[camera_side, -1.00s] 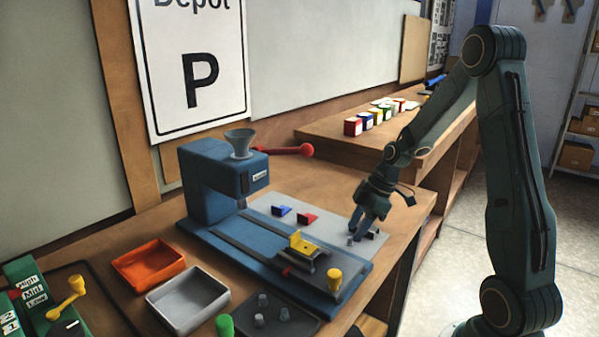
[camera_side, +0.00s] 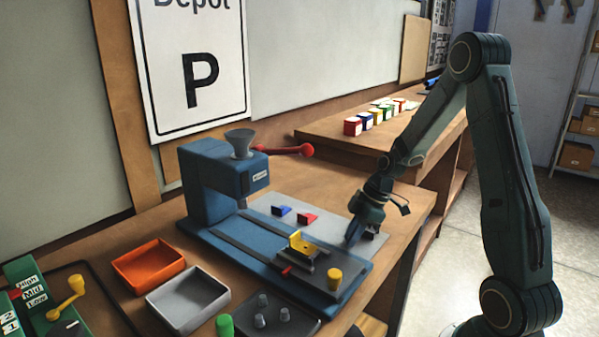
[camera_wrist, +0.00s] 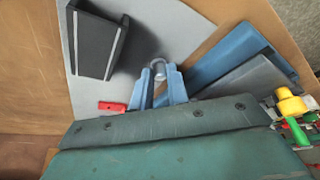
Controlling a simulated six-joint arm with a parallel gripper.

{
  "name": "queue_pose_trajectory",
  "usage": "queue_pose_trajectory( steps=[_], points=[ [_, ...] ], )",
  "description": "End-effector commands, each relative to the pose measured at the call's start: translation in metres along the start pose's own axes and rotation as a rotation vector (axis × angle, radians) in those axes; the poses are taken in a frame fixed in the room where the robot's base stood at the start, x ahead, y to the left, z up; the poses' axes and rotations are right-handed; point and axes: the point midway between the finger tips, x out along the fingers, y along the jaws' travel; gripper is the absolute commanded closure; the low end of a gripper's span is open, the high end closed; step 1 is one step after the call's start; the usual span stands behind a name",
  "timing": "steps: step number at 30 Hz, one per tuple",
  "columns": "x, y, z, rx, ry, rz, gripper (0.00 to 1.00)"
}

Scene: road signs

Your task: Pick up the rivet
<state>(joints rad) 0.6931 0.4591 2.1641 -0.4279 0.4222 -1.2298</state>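A small grey rivet (camera_wrist: 159,68) stands on the grey mat (camera_wrist: 92,95) in the wrist view. My gripper (camera_wrist: 159,76) is low over the mat, with one blue fingertip on each side of the rivet. Whether the fingers touch it cannot be told. In the side view my gripper (camera_side: 352,238) points down at the right part of the mat and hides the rivet. Other grey rivets (camera_side: 262,300) stand in the dark tray (camera_side: 297,328) at the front.
A black bracket (camera_side: 372,233) is close beside my gripper. The blue press (camera_side: 208,185) with a yellow part (camera_side: 300,243) on its slide is to the left. Red (camera_side: 307,219) and blue (camera_side: 281,210) pieces lie on the mat. Orange (camera_side: 148,262) and grey (camera_side: 188,300) bins stand front left.

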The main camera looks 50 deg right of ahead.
Motion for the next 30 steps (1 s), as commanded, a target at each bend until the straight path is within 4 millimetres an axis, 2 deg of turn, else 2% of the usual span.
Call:
queue_pose_trajectory(
  steps=[19,26,30],
  points=[
    [-0.006,0.001,-0.003,0.0,0.001,0.002,1.0],
    [-0.026,0.001,-0.011,-0.002,0.001,0.004,1.0],
    [-0.048,0.001,-0.02,-0.002,0.001,0.006,1.0]
  ],
)
